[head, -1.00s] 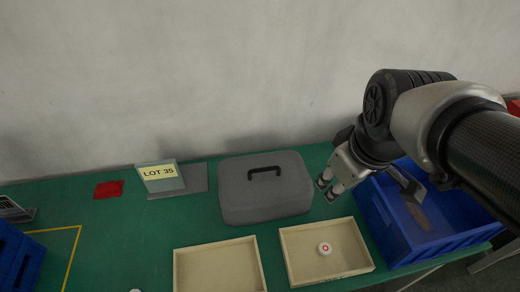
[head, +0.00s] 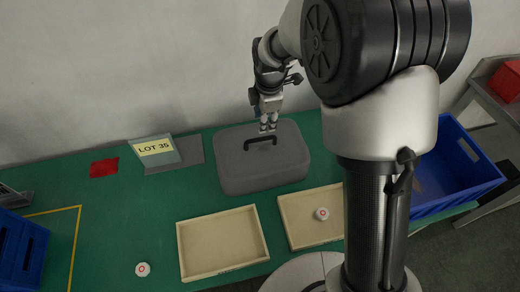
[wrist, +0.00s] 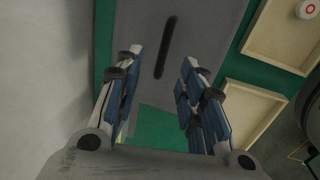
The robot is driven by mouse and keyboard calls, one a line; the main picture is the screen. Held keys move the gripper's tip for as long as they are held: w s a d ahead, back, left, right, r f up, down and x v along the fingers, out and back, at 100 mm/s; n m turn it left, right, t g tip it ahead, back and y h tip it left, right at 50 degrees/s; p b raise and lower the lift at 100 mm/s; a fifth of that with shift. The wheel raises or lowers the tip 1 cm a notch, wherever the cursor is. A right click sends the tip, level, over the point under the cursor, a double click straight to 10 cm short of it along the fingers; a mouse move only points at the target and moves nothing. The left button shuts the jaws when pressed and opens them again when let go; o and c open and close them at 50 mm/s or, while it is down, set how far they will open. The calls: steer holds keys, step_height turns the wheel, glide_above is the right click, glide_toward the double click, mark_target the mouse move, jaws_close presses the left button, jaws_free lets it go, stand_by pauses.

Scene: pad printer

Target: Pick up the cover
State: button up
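The cover is a grey box-like lid (head: 240,172) with a black handle (head: 260,143) on top, lying on the green table. My gripper (head: 268,127) is above the back part of the cover, close to the handle in the head view. In the wrist view my gripper (wrist: 158,82) is open, with its blue-padded fingers apart and nothing between them. The handle (wrist: 166,46) shows as a dark bar beyond the fingertips, roughly in line with the gap. The cover's grey top (wrist: 205,30) fills the background there. Whatever lies under the cover is hidden.
Two shallow wooden trays (head: 184,240) stand in front of the cover; the right one holds a white round piece (head: 322,214). Another round piece (head: 142,269) lies on the table. A LOT 35 sign (head: 155,148) stands left. A blue crate (head: 465,185) is right.

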mark_target(266, 138)
steer(key=f+b, duration=0.1)
steer(key=f, duration=0.2)
steer(key=w+f, duration=0.1)
steer(key=f, duration=0.2)
steer(key=shift+w+a+f+b, duration=0.1)
steer(key=shift+w+f+b, duration=0.05)
steer(key=shift+f+b, duration=0.2)
steer(key=f+b, duration=0.1)
steer(key=f, duration=0.1)
steer(key=d+f+b, duration=0.1)
steer(key=f, duration=0.1)
steer(key=shift+f, duration=0.3)
steer(key=shift+w+a+f, duration=0.15)
steer(key=shift+w+f, duration=0.1)
steer(key=shift+f, duration=0.15)
steer(key=shift+r, duration=0.1)
jaws_close()
